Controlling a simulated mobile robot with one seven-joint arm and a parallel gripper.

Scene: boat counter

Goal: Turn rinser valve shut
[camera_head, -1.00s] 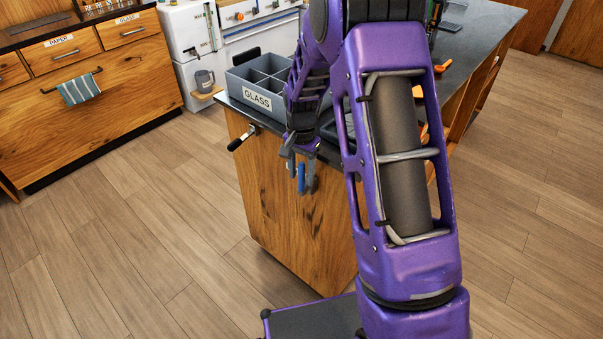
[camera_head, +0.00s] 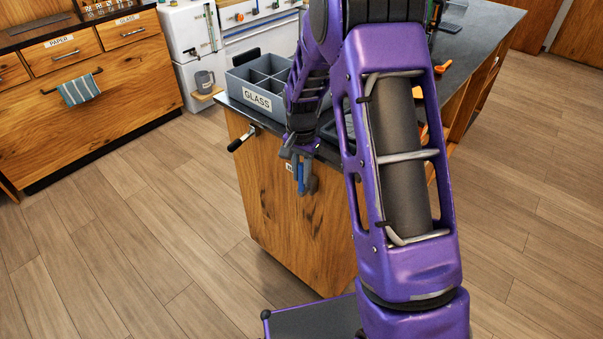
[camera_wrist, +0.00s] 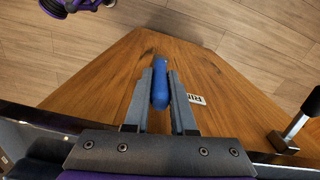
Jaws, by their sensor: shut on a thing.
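The rinser valve's blue handle (camera_wrist: 160,88) sits between my gripper's two grey fingers in the wrist view, against the wooden side of the counter. In the head view the blue handle (camera_head: 301,178) shows as a short piece pointing down. My gripper (camera_head: 297,166) hangs at the counter's near side just below the top edge; it also shows in the wrist view (camera_wrist: 160,85), shut on the handle. A white label (camera_wrist: 196,99), partly hidden by the right finger, lies beside the handle. The valve body is hidden.
A black-ended crank handle (camera_head: 242,139) sticks out from the cabinet (camera_head: 280,220), left of my gripper. A grey divided bin labelled GLASS (camera_head: 258,100) stands on the counter top (camera_head: 485,30). The wooden floor (camera_head: 140,220) to the left is clear.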

